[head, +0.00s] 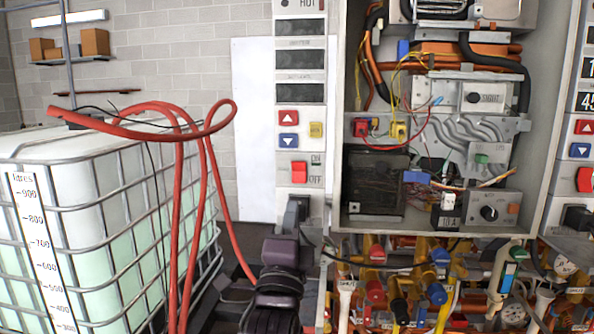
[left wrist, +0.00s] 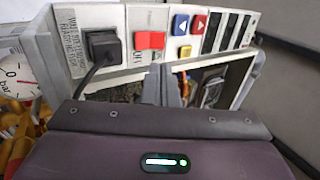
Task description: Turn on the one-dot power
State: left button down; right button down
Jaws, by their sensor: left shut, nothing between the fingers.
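The heater control panel (head: 299,130) in front of me has a single black dot beside "HOT" at its top. Its red power switch (head: 299,172) sits between small ON and OFF marks; I cannot tell which way it is pressed. In the left wrist view the closed grey fingers (left wrist: 162,85) point at the panel beside the red switch (left wrist: 150,41), apparently with nothing held. My right gripper is in neither view.
Up and down buttons (head: 288,129) and a yellow button (head: 316,130) sit above the switch. An open heater cabinet (head: 432,222) stands right, with pipes and valves below. Another panel with a red switch (head: 585,180) is at far right. A caged tank (head: 95,190) and red hoses stand left.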

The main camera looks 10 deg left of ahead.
aim_at(299, 165)
pick_arm(q)
jog(key=p+x, duration=0.3)
jog(key=x, duration=0.5)
jog(key=shift+r+p, duration=0.2)
jog(key=shift+p, duration=0.1)
jog(key=shift+w+r, duration=0.15)
jog(key=shift+w, duration=0.45)
jog(key=shift+w+a+r, duration=0.1)
jog(key=shift+r, duration=0.2)
jog(key=shift+w, duration=0.1)
